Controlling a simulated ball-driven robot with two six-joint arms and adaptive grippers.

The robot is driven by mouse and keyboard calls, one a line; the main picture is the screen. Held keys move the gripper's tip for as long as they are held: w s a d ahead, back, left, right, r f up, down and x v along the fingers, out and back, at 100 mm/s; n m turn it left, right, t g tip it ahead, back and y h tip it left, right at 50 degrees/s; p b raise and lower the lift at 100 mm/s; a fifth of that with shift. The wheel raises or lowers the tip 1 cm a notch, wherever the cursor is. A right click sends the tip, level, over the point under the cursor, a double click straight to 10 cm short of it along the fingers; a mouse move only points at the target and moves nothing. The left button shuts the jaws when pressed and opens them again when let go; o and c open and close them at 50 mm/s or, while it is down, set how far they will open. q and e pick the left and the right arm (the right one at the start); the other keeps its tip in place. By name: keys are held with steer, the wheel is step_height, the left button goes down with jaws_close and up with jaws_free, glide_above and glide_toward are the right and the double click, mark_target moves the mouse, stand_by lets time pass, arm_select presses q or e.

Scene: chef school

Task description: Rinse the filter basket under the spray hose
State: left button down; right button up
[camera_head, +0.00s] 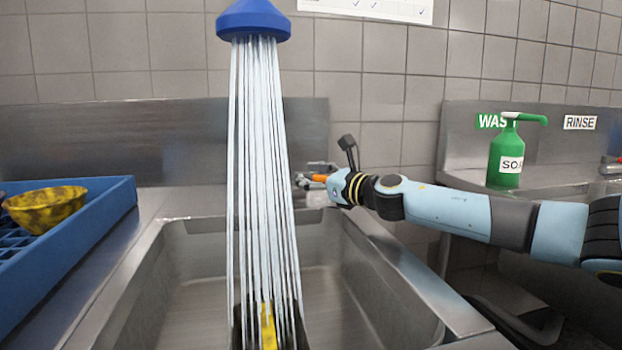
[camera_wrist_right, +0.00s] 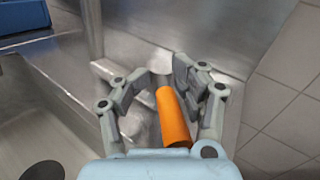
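A blue spray head (camera_head: 253,20) hangs at the top, and white streams of water (camera_head: 262,150) fall from it into the steel sink (camera_head: 335,290). Low in the streams, at the frame's bottom edge, is a dark thing with a yellow strip (camera_head: 268,328). It is cut off, and I cannot tell whether it is the filter basket. My right gripper (camera_head: 308,180) is at the sink's back right corner. In the right wrist view, its fingers (camera_wrist_right: 163,72) are closed in around an orange handle (camera_wrist_right: 173,118) on a grey rod. My left gripper is not in view.
A blue rack (camera_head: 75,250) stands left of the sink with a mottled yellow bowl (camera_head: 45,208) in it. A green soap bottle (camera_head: 507,158) stands on the right counter, by the WASH and RINSE signs (camera_head: 580,122). A tiled wall closes the back.

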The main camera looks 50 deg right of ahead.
mark_target(319, 178)
steer(key=shift+s+f, duration=0.25)
steer(key=shift+s, duration=0.2)
steer(key=shift+s+a, duration=0.15)
steer(key=shift+s, duration=3.15)
steer(key=shift+r, duration=0.2)
steer(key=shift+r, duration=0.1)
